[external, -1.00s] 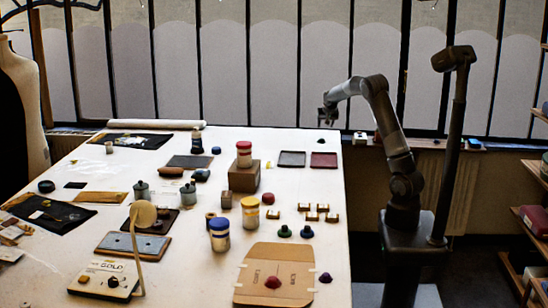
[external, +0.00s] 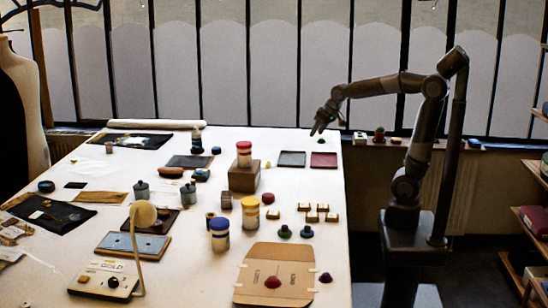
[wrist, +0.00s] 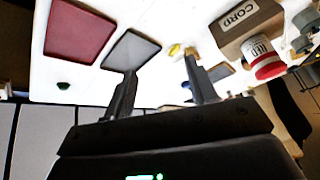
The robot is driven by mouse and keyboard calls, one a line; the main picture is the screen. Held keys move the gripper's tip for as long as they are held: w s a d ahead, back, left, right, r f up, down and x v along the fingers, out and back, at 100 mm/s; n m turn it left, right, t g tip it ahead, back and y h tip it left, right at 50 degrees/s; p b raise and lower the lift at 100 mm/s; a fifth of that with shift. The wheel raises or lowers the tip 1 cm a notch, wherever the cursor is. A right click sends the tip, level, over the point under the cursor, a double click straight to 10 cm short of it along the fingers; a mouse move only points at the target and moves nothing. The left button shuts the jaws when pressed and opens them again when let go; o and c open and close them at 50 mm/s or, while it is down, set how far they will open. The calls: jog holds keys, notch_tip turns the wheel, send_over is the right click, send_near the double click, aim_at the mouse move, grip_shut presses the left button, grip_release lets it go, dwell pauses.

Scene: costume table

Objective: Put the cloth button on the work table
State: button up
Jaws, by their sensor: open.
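My gripper (external: 318,130) is open and empty, fingers angled down over the far right part of the white work table (external: 290,222). In the wrist view my gripper (wrist: 160,64) has its two fingers spread with nothing between them. A small dark green knob-like piece (external: 321,140) sits on the table near its far right edge, close to the fingertips in the external view. It also shows in the wrist view (wrist: 63,86), left of the fingers and apart from them. I cannot tell which small piece is the cloth button.
A red tray (external: 323,160) and a dark tray (external: 291,159) lie near the gripper. Green (external: 284,232) and blue (external: 306,232) knob-like pieces sit farther forward. A CORD box (wrist: 248,25) bears a red-lidded jar (wrist: 266,60).

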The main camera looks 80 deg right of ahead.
jog(key=s+a+f+n+y, duration=0.1)
jog(key=s+a+n, duration=0.2)
jog(key=s+a, duration=0.4)
jog(key=s+a+f+n+y, duration=0.1)
jog(key=s+a+f+n, duration=0.1)
jog(key=s+a, duration=0.5)
jog(key=a+n, duration=0.1)
jog(key=a, duration=0.3)
jog(key=shift+a+f+n, duration=0.25)
jog(key=shift+a+n, duration=0.15)
